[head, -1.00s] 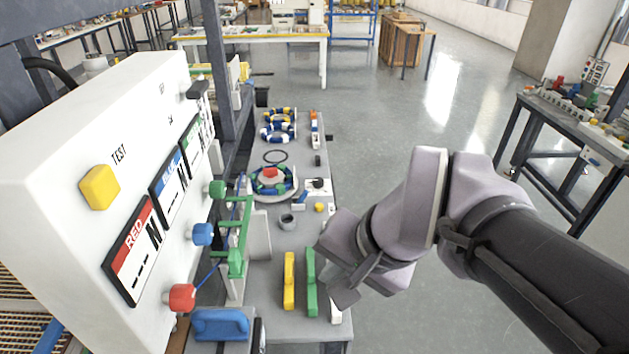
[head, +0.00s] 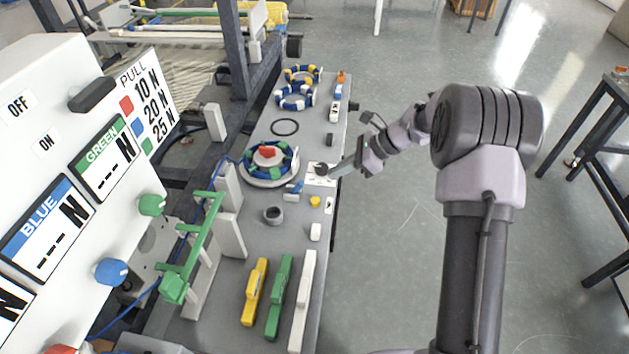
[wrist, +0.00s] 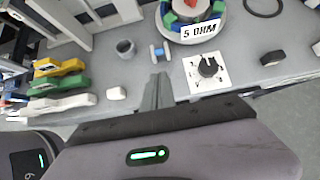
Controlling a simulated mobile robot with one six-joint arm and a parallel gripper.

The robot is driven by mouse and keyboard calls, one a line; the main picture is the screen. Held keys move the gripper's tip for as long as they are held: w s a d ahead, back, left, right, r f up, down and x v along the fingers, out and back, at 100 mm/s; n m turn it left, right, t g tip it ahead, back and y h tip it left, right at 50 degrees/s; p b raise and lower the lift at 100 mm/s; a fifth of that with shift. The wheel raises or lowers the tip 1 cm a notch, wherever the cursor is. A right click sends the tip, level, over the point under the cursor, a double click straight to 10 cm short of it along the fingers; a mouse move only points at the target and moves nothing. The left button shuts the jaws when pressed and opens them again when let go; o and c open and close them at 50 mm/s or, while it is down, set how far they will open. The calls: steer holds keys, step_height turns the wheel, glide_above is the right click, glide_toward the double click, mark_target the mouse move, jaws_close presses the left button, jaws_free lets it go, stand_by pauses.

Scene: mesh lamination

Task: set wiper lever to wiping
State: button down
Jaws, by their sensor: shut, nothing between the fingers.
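No part in view is labelled as the wiper lever, and I cannot tell for certain which one it is. A black knob with a pointer (wrist: 208,67) sits on a white marked plate (wrist: 195,82) on the grey bench; the plate also shows in the head view (head: 313,180), partly behind my fingers. Beside it is a small blue and white piece (wrist: 159,52), also in the head view (head: 294,190). My gripper (head: 335,173) is shut and empty, with its fingers close to the plate. In the wrist view my fingertips (wrist: 160,80) lie left of the plate; contact is unclear.
A coloured ring device (head: 268,158) stands behind the plate. A grey cup (head: 273,215), a white block (head: 316,232) and yellow, green and white bars (head: 279,300) lie nearer. A white panel with displays (head: 60,190) stands left.

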mark_target(297, 188)
steer(key=b+x, duration=0.3)
steer(key=x, duration=0.7)
steer(key=shift+r, duration=0.15)
